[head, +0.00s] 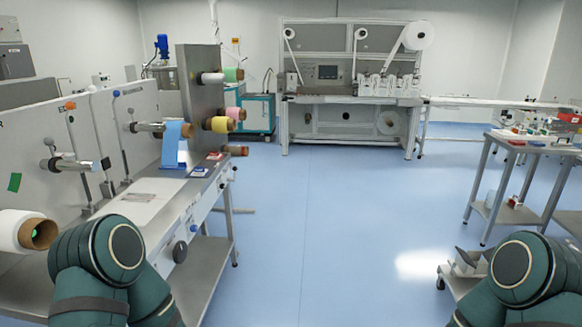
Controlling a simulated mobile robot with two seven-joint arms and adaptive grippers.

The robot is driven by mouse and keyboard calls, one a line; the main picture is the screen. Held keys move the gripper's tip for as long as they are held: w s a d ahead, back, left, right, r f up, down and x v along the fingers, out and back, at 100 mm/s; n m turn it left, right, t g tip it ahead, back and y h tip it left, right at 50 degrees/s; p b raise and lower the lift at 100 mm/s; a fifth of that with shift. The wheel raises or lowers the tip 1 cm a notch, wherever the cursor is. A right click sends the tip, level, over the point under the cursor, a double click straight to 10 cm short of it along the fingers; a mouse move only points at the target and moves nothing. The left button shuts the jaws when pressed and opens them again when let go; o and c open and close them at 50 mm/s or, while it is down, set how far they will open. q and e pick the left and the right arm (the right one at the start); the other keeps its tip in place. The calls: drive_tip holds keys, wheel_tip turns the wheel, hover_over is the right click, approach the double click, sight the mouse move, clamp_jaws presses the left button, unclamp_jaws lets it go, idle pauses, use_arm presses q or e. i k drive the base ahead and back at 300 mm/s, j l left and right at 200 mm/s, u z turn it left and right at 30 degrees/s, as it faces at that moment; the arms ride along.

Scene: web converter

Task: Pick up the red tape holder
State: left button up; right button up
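Another red object (569,118) sits among clutter on the table at the far right. All are too small to tell which is a tape holder. Only dark green links of my two arms show at the bottom left and bottom right. Neither gripper is in view, and no gripper is seen near the red items.
A large machine (350,85) stands at the back. A metal table (540,150) stands right. The blue floor (330,230) between them is clear.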

sight(213, 155)
drive_tip(key=i, duration=1)
drive_tip(key=i+u, duration=0.1)
drive_tip(key=i, duration=0.85)
drive_tip(key=i+l, duration=0.2)
drive_tip(key=i, duration=0.8)
drive_tip(key=i+l+u, duration=0.1)
drive_tip(key=i+u, duration=0.35)
drive_tip(key=i+l+u, duration=0.3)
drive_tip(key=i+u, duration=0.2)
